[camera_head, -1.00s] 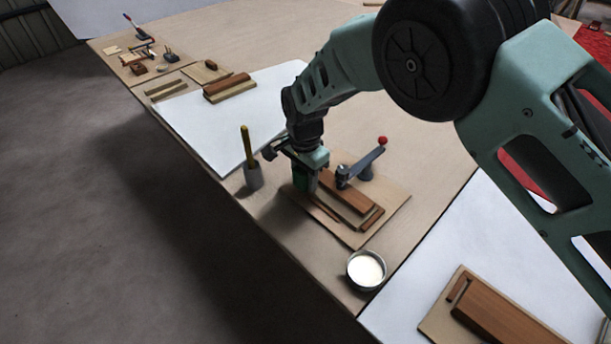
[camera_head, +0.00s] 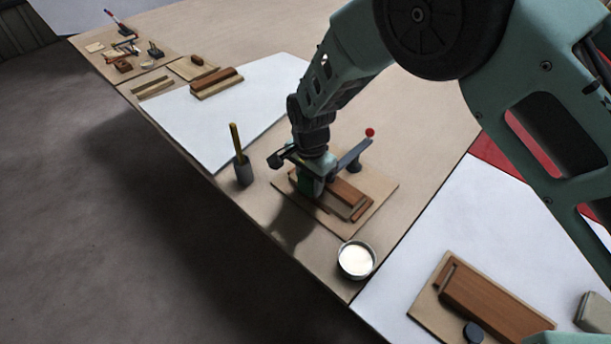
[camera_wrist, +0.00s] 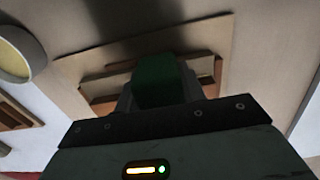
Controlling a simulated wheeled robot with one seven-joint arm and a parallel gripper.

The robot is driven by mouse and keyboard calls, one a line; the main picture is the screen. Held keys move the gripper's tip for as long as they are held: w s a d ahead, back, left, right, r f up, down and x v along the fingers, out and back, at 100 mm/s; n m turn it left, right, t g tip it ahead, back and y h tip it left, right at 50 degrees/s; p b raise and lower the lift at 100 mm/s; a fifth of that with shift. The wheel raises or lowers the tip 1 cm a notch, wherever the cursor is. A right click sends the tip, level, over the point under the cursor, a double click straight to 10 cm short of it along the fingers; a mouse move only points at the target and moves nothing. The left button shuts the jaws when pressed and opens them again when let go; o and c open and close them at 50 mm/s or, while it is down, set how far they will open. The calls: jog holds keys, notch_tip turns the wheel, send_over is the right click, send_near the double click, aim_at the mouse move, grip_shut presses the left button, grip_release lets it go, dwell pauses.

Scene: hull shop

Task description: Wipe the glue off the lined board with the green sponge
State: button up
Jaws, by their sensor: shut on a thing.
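My gripper (camera_head: 309,188) points down over a tan board (camera_head: 383,194) and is shut on the green sponge (camera_wrist: 162,80). The sponge also shows as a dark green patch in the head view (camera_head: 304,184). It is at the left part of a brown wooden block (camera_head: 347,191) and pale strips on that board. I cannot tell whether the sponge touches the wood. No glue can be made out, and the gripper hides part of the wood.
A clamp with a red knob (camera_head: 370,132) stands behind the block. A grey pot with a yellow-handled tool (camera_head: 243,172) is at the left, near the bench edge. A round tin of white stuff (camera_head: 356,260) stands in front. More boards with wood (camera_head: 480,300) lie at right.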

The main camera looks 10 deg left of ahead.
aim_at(293, 177)
jog(key=shift+s+d, duration=0.35)
jog(key=shift+d, duration=0.15)
jog(key=shift+w+a+r+b, duration=0.1)
jog(key=shift+w+a+b, duration=0.1)
jog(key=shift+w+a, duration=0.6)
jog(key=shift+w+a+b, duration=0.2)
jog(key=shift+w+a, duration=0.3)
jog(key=shift+a, duration=0.55)
jog(key=shift+w+a+b, duration=0.45)
jog(key=shift+w+a, duration=0.2)
jog(key=shift+a, duration=0.25)
jog(key=shift+s+d+p, duration=0.5)
jog(key=shift+s+d, duration=0.2)
jog(key=shift+d, duration=0.25)
jog(key=shift+s+d+p, duration=0.45)
jog(key=shift+s+d, duration=0.2)
jog(key=shift+d, duration=0.25)
jog(key=shift+s+d+f, duration=0.25)
jog(key=shift+s+d, duration=0.4)
jog(key=shift+d, duration=0.3)
jog(key=shift+p, duration=0.3)
jog(key=shift+r+p, duration=2.4)
jog(key=shift+r, duration=1.2)
